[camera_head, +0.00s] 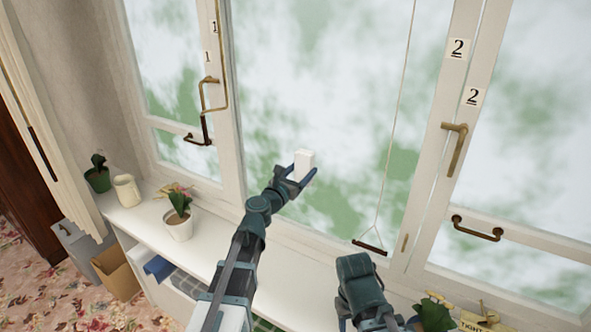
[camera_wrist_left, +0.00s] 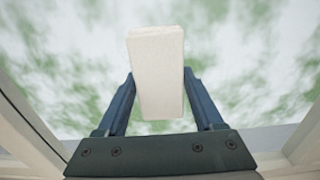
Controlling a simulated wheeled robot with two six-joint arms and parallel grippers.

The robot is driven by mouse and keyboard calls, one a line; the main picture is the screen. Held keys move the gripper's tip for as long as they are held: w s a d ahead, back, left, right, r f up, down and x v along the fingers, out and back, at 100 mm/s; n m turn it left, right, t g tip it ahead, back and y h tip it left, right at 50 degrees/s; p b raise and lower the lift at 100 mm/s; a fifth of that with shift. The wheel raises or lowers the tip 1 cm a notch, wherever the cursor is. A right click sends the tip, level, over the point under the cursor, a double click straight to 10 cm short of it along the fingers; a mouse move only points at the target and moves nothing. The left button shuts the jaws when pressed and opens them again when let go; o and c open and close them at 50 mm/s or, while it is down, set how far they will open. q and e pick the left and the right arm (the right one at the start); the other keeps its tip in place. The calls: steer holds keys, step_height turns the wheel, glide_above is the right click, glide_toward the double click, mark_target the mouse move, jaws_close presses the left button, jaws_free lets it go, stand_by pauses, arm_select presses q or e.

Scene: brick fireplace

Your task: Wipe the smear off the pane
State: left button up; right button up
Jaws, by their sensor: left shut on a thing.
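My left gripper (camera_head: 299,174) is shut on a white block (camera_head: 304,160), held upright in front of the middle pane (camera_head: 330,60). The left wrist view shows the same white block (camera_wrist_left: 157,75) between the two fingers of the left gripper (camera_wrist_left: 158,98), with the pane behind it. I cannot tell whether the block touches the glass. The pane looks blotchy white and green all over, and I cannot pick out a smear from the cloudy view. My right arm shows at the bottom centre, but its fingertips are not clearly visible.
A white sill (camera_head: 235,250) runs below the window. On it stand a white pot with a plant (camera_head: 179,229), a cream mug (camera_head: 127,190) and a green pot (camera_head: 98,178). A cord with a dark bar (camera_head: 370,247) hangs before the pane. Brass handles (camera_head: 455,148) stick out from the frames.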

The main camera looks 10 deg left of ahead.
mark_target(339, 175)
arm_select(q)
steer(key=shift+d, duration=0.2)
steer(key=shift+s+d, duration=0.3)
steer(key=shift+d, duration=0.5)
steer(key=shift+s+d, duration=0.3)
steer(key=shift+d, duration=0.45)
steer(key=shift+d, duration=0.1)
steer(key=shift+s+d, duration=0.25)
steer(key=shift+d, duration=0.5)
steer(key=shift+s+d, duration=0.25)
steer(key=shift+d, duration=0.5)
steer(key=shift+s+d, duration=0.35)
steer(key=shift+d, duration=0.5)
steer(key=shift+s+d, duration=0.3)
steer(key=shift+d, duration=0.5)
steer(key=shift+s, duration=0.1)
steer(key=shift+v, duration=2.95)
